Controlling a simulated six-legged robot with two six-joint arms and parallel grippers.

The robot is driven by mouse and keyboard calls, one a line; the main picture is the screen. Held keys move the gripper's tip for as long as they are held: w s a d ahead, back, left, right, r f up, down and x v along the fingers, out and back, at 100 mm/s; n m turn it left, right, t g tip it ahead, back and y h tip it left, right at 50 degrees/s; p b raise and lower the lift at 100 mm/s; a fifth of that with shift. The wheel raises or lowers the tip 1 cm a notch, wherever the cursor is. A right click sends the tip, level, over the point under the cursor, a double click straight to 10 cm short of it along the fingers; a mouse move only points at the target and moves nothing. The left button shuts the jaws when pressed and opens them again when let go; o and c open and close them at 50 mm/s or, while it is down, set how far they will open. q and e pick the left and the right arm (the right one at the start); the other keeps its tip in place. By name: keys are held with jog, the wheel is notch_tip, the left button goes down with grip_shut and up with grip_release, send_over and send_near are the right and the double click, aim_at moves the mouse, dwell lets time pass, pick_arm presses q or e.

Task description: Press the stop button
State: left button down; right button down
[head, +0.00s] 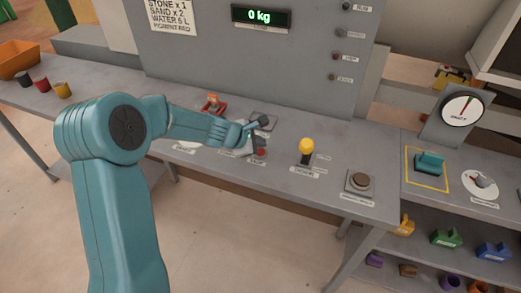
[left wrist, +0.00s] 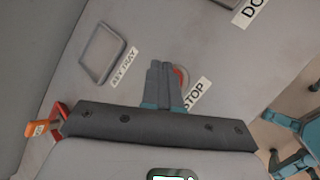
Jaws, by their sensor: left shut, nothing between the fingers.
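The stop button (head: 261,153) is a small red round button on the grey console, with a label in front of it. In the left wrist view the red button (left wrist: 181,76) is mostly hidden behind my fingers, beside the STOP label (left wrist: 196,94). My left gripper (head: 259,143) is shut and empty, its fingertips just above or at the button. It also shows in the left wrist view (left wrist: 165,80), overlapping the button's left side. I cannot tell whether it touches. My right gripper does not show clearly in either view.
A key tray (left wrist: 100,52) lies beside the fingers. A red-orange switch (head: 213,104) is behind my arm. The upright panel (head: 240,60) reads 0 kg.

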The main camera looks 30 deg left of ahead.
pick_arm(q)
jog(key=shift+r+p, duration=2.3)
jog(key=shift+r, duration=0.25)
jog(key=shift+f, duration=0.1)
jog(key=shift+s, duration=0.1)
